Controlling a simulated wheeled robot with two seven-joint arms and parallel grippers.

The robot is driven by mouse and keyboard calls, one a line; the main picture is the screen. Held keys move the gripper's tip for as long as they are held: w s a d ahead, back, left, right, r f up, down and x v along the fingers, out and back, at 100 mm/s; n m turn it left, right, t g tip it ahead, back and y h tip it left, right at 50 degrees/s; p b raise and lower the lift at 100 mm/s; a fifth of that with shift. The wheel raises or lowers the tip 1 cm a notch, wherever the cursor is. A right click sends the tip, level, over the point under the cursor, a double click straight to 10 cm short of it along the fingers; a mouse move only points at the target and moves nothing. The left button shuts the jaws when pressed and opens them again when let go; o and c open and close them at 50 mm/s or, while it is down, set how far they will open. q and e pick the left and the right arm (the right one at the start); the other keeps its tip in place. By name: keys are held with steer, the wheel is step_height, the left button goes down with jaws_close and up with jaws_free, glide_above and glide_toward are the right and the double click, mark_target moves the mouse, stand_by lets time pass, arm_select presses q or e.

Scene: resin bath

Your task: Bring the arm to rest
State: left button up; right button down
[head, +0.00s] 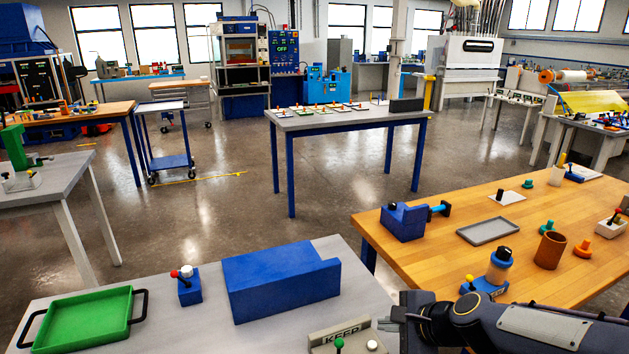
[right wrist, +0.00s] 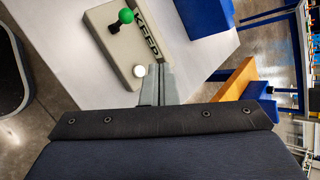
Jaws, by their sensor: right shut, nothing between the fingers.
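My right arm comes in from the lower right in the head view. Its gripper (head: 386,324) is shut and empty, at the right edge of the grey table, near a beige box marked KEEP (head: 327,341). In the right wrist view the shut fingers (right wrist: 158,72) point toward the KEEP box (right wrist: 122,45), which has a green knob (right wrist: 126,16) and a white knob (right wrist: 139,71). The fingertips look close to the white knob; I cannot tell if they touch it. My left gripper is not in view.
The grey table (head: 215,325) also holds a green tray (head: 85,322), a blue block (head: 280,284) and a small blue box with a lever (head: 189,291). A wooden bench (head: 440,262) at right carries a blue vise-like block (head: 403,222), a brown cup (head: 549,250) and a grey tray (head: 487,231).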

steer(key=s+d+n+g+h, duration=0.1)
steer(key=s+d+n, duration=0.1)
steer(key=s+n, duration=0.6)
steer(key=s+d+r+n+g, duration=0.1)
steer(key=s+n, duration=0.6)
steer(key=s, duration=0.8)
steer(key=shift+s+d+r+n+h, duration=0.15)
steer(key=shift+d+n+h, duration=0.25)
steer(key=shift+d, duration=0.4)
